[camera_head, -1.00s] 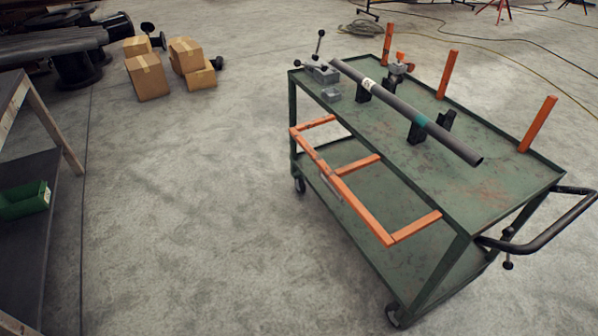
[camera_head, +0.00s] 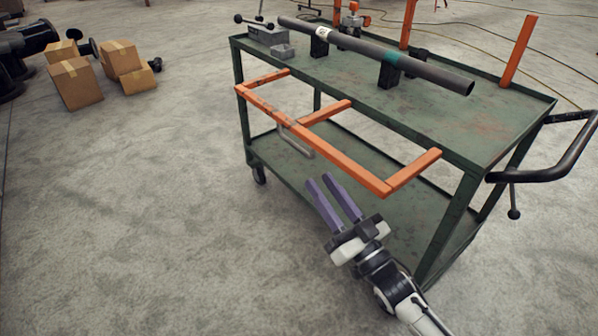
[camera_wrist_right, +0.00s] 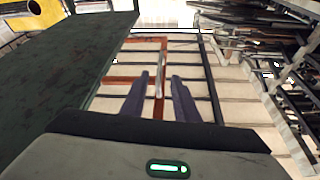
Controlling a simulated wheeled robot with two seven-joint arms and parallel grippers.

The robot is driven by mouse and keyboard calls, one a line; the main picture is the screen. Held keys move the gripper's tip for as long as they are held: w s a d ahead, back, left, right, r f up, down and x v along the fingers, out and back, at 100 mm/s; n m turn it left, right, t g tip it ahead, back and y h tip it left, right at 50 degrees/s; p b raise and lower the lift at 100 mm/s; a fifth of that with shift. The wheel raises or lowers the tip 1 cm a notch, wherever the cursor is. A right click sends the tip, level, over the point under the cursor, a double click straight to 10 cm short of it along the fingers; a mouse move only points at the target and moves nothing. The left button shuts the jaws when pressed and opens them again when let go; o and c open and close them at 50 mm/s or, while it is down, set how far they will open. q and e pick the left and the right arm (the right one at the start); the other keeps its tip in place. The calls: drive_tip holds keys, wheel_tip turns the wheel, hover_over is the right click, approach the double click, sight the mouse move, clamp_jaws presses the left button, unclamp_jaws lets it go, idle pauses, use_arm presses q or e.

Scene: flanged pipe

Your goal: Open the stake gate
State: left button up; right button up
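The stake gate (camera_head: 345,162) is an orange frame with one long rail and three short bars, jutting out along the cart's near long side. A grey U-shaped handle (camera_head: 297,142) hangs from its long rail. In the right wrist view the handle (camera_wrist_right: 160,76) shows edge-on between the fingertips, farther off, with the orange rail (camera_wrist_right: 126,80) behind. My right gripper (camera_head: 319,178) is open and empty, its purple fingers apart, pointing up toward the handle without visibly touching it. The fingers also show in the right wrist view (camera_wrist_right: 158,79). My left gripper is not in view.
The green cart (camera_head: 470,130) carries a grey pipe (camera_head: 430,72) on black supports and a grey clamp block (camera_head: 268,35). Orange stakes (camera_head: 518,50) stand along its far edge. A black push handle (camera_head: 545,172) juts out right. Cardboard boxes (camera_head: 75,83) stand left; floor between is clear.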

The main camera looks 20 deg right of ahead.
sight(299, 147)
drive_tip(key=x, duration=0.3)
drive_tip(key=b+x, duration=0.1)
drive_tip(key=x, duration=0.3)
drive_tip(key=b+x, duration=0.1)
drive_tip(key=x, duration=0.2)
drive_tip(key=shift+w+r, duration=0.25)
drive_tip(key=shift+r, duration=0.2)
clamp_jaws()
